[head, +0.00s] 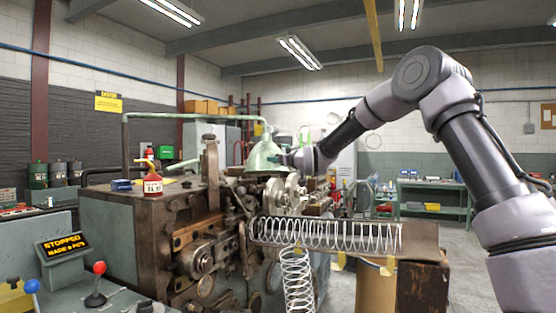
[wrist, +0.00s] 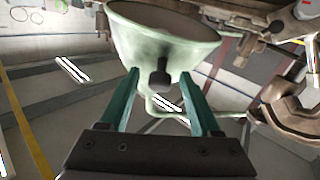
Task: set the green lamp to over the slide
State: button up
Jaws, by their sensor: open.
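The green lamp (head: 262,154) has a bell-shaped shade hanging from a green pipe arm (head: 190,116) above the coiling machine. In the wrist view, the shade (wrist: 165,38) fills the top middle, with a dark stub (wrist: 160,77) on its near side. My gripper (wrist: 159,73) is open, its two teal fingers on either side of the stub, with gaps visible. In the head view, my gripper (head: 288,158) is at the shade's right side, small and partly hard to make out. Brownish bars on the machine front (head: 192,236) look like the slide; I cannot be sure.
A long spring (head: 330,234) lies on a shelf right of the machine, and another (head: 297,280) hangs down. A red-and-white bottle (head: 153,185) stands on the machine top. A control panel (head: 64,245) reading STOPPED is at the left.

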jog(key=shift+w+a, duration=0.25)
jog(key=shift+w, duration=0.2)
jog(key=shift+c, duration=0.3)
grip_shut()
dwell(0.9)
